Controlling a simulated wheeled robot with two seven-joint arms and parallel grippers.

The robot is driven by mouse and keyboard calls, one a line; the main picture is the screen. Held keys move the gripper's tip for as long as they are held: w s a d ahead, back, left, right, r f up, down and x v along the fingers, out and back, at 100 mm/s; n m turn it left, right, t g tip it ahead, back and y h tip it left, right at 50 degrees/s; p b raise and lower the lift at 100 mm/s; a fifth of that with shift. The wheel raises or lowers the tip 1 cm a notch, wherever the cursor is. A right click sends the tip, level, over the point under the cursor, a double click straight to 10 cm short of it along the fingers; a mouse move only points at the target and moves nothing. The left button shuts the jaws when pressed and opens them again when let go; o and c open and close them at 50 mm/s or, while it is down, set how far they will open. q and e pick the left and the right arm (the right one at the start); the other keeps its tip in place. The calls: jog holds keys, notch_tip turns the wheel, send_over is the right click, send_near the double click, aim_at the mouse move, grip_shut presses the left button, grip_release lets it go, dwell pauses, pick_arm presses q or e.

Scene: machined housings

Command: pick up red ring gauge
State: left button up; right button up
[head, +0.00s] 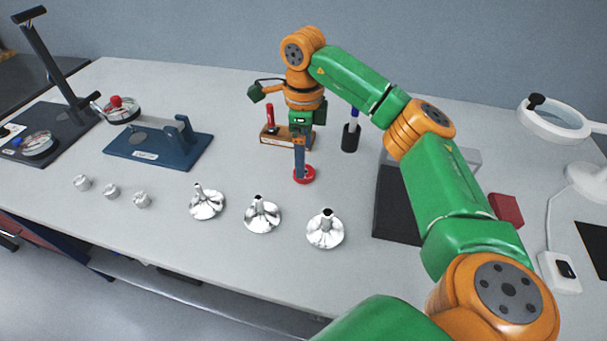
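The red ring gauge (306,176) lies on the white bench, behind the silver flared parts. My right arm comes in from the right, and its gripper (299,172) points straight down at the ring. The fingertips reach the ring, overlapping its near-left part in this view. The fingers line up one behind the other, so I cannot tell whether they are open or closed on it. They hide part of the ring. My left gripper is not in view.
A wooden block (271,141) with a red-handled tool stands just behind my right gripper. A pen cup (350,138) is to its right. Silver flared parts (263,215) stand in front. A blue fixture (155,150) sits left and a dark mat (396,207) right.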

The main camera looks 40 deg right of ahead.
notch_tip(320, 180, down, 4)
jog(key=shift+s+f+p, duration=0.15)
jog(key=shift+f+p, duration=0.05)
jog(key=shift+p, duration=0.1)
grip_shut()
jog(key=shift+r, duration=0.1)
